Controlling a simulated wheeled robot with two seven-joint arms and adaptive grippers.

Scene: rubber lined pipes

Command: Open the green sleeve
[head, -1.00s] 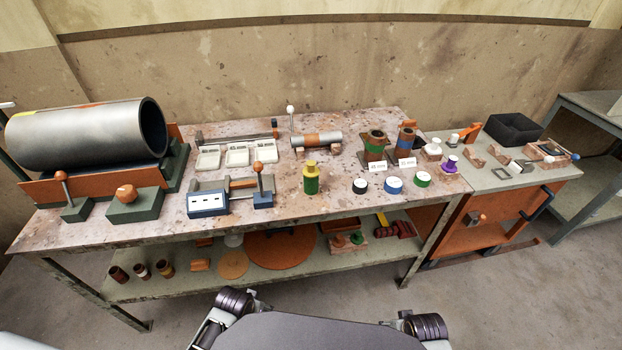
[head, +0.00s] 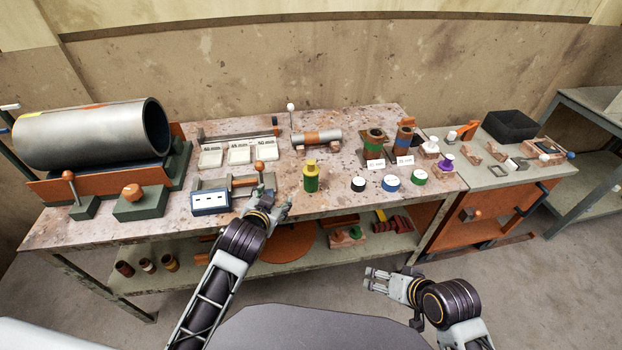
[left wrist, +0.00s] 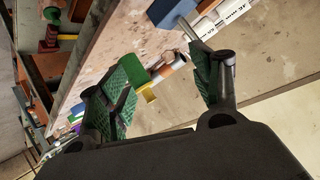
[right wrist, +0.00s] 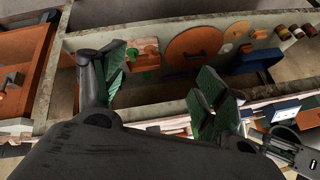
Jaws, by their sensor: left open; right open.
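A green cylinder with a yellow top (head: 310,180) stands upright near the front middle of the bench. My left gripper (head: 280,198) is open and empty at the bench's front edge, left of the green and yellow cylinder. That cylinder also shows beyond the fingers in the left wrist view (left wrist: 136,74). My right gripper (head: 371,280) is open and empty in front of the bench, low and to the right. The right wrist view shows its spread fingers (right wrist: 160,90).
Black, blue and green ringed white caps (head: 391,183) stand right of the cylinder. A blue-fronted device with a lever (head: 210,201) sits close to my left gripper. Three white trays (head: 239,155) lie behind it. A large grey pipe (head: 90,135) fills the left end. The lower shelf (head: 340,252) holds parts.

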